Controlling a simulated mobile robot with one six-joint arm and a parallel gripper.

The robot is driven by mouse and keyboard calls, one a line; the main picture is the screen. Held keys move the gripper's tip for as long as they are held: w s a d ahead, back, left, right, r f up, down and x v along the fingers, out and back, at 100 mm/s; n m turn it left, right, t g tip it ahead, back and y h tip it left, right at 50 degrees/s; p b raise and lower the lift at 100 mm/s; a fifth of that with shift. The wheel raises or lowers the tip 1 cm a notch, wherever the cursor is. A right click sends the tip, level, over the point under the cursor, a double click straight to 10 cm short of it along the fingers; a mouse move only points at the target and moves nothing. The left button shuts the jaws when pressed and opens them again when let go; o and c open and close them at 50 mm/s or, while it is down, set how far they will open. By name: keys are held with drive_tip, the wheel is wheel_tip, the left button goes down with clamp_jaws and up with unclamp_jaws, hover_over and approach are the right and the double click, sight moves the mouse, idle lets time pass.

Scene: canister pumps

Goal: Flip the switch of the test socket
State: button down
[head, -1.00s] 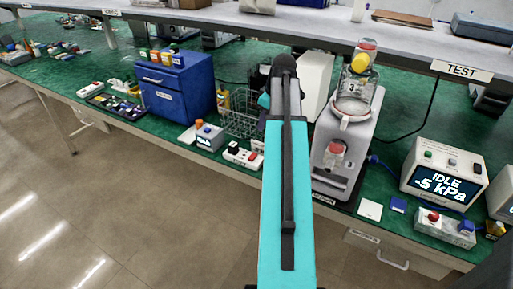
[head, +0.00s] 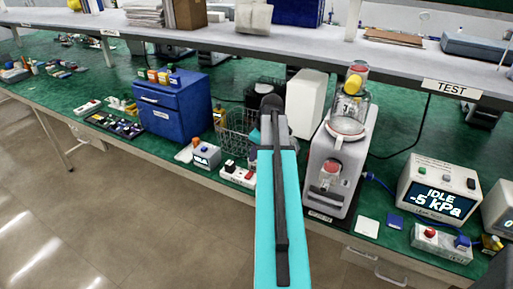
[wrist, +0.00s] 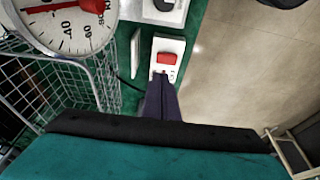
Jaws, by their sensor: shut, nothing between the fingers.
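The test socket is a white block (head: 238,174) with a red switch, near the front edge of the green bench, left of my arm in the head view. In the wrist view the white socket (wrist: 168,48) shows the red rocker switch (wrist: 166,61) facing the camera. My gripper (wrist: 162,82) is shut and empty, its dark fingertips close to the red switch. I cannot tell whether they touch it. In the head view my teal arm hides the gripper.
A wire basket (head: 234,122) stands behind the socket, and a small box with a display (head: 206,155) is to its left. A dial gauge (wrist: 70,25) shows beside the basket in the wrist view. A grey pump unit (head: 336,160) stands right of my arm.

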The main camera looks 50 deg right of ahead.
sight(249, 172)
drive_tip(key=x, duration=0.2)
drive_tip(key=shift+w+f+p, duration=0.1)
drive_tip(key=shift+f+p, duration=0.85)
drive_tip(key=shift+f, duration=1.45)
drive_tip(key=shift+w+a, duration=0.15)
